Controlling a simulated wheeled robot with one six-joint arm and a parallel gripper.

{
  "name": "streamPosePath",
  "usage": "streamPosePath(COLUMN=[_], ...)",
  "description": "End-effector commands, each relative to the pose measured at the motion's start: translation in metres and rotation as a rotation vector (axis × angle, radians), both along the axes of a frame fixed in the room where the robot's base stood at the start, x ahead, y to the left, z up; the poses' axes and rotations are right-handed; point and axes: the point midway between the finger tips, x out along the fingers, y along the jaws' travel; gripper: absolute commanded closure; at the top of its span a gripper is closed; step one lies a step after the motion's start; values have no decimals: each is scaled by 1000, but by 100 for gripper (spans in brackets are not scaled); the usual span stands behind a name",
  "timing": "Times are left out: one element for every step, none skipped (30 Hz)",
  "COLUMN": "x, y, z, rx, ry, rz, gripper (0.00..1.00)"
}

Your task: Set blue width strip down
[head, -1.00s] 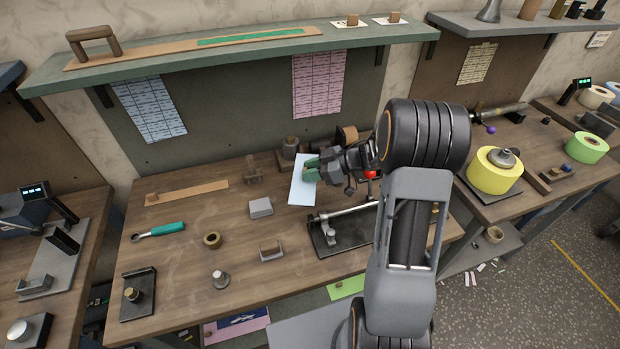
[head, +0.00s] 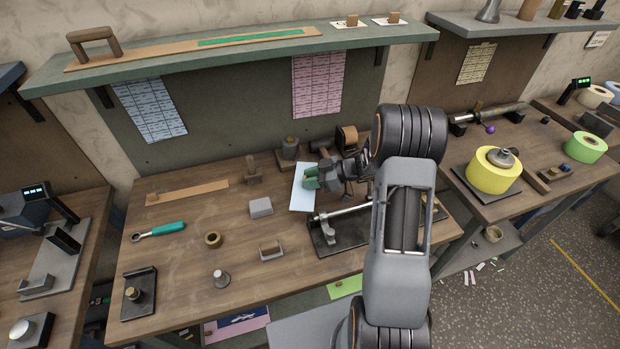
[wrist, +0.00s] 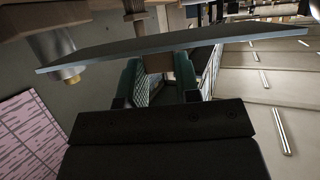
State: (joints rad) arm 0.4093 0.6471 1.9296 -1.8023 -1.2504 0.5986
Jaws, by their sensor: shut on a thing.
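The blue width strip (head: 301,195) is a flat, pale blue piece at the back middle of the workbench in the head view. My gripper (head: 309,178), with green fingers, is shut on it near its right side. In the wrist view the strip (wrist: 220,42) shows nearly edge-on, crossing in front of the fingertips of my gripper (wrist: 158,85) and reaching out past both sides. I cannot tell whether its lower edge touches the bench.
A black fixture with a metal rod (head: 340,215) sits just right of the strip. A grey block (head: 261,207) is to its left, and a post on a base (head: 290,150) stands behind. Bare bench (head: 190,255) lies to the front left.

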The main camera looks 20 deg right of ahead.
Motion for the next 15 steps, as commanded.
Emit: streamPosePath(x=[0, 0, 0, 0, 0, 0, 0, -1, -1, -1, -2, -2, -2, -2, -3], y=[0, 0, 0, 0, 0, 0, 0, 0, 0, 0, 1, 1, 1, 1, 1], z=[-2, -3, -4, -5, -6, -8, -9, -10, -12, -13, -14, -15, -15, -16, -16], rx=[0, 0, 0, 0, 0, 1, 1, 2, 2, 3, 3, 4, 4, 4, 4], ry=[1, 1, 1, 1, 1, 2, 3, 4, 5, 6, 8, 9, 10, 11, 11], rz=[0, 0, 0, 0, 1, 0, 0, 0, 0, 0, 0, -1, 0, -1, -1], gripper=[91, 91, 91, 91, 91, 91, 91, 91, 91, 91, 91, 91, 91, 91, 66])
